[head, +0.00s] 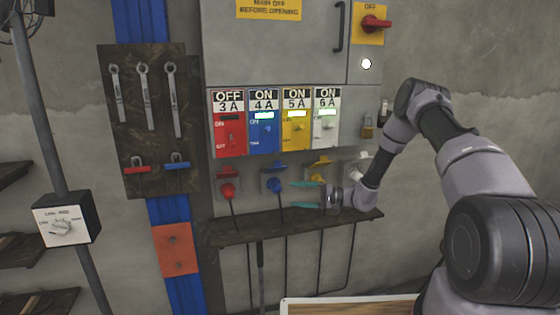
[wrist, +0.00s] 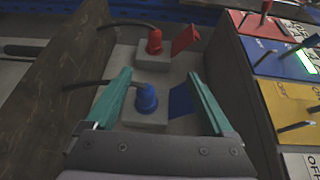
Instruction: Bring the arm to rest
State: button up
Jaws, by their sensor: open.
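My gripper (head: 296,194) is open and empty, its teal fingers pointing left above the narrow shelf (head: 250,232) under the switch panel. In the head view its tips are a little right of the blue plug (head: 275,185), with a gap. In the wrist view the tips (wrist: 161,76) spread to either side of the blue plug (wrist: 146,98); I see no contact. The red plug (wrist: 154,42) is farther along. The yellow plug (head: 320,173) is partly hidden by my gripper. My arm reaches in from the right, bent at the elbow.
The red switch (head: 228,125) reads OFF; the blue (head: 264,125), yellow (head: 296,125) and white (head: 327,125) ones read ON. A padlock (head: 368,128) hangs near my forearm. A tool board (head: 145,115) is at left. A wooden-topped surface (head: 350,306) is below.

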jog(key=s+d+r+n+g+h, duration=0.15)
jog(key=s+r, duration=0.25)
jog(key=r, duration=0.4)
jog(key=s+d+r+g+h, duration=0.1)
jog(key=s+r+h, duration=0.25)
jog(key=r, duration=0.45)
jog(key=s+d+r+n+g+h, duration=0.1)
jog(key=s+r+g+h, duration=0.1)
jog(key=s+r, duration=0.45)
jog(key=s+d+r+m+t+h, duration=0.2)
jog(key=s+d+r+t+h, duration=0.2)
jog(key=s+d+r, duration=0.3)
jog(key=s+d+r+m+t+h, duration=0.2)
jog(key=s+d+r+t+h, duration=0.2)
jog(key=s, duration=1)
jog(key=d+r, duration=0.3)
jog(key=r, duration=0.1)
jog(key=shift+s+d+r, duration=0.2)
jog(key=shift+r, duration=0.05)
jog(key=shift+m, duration=0.25)
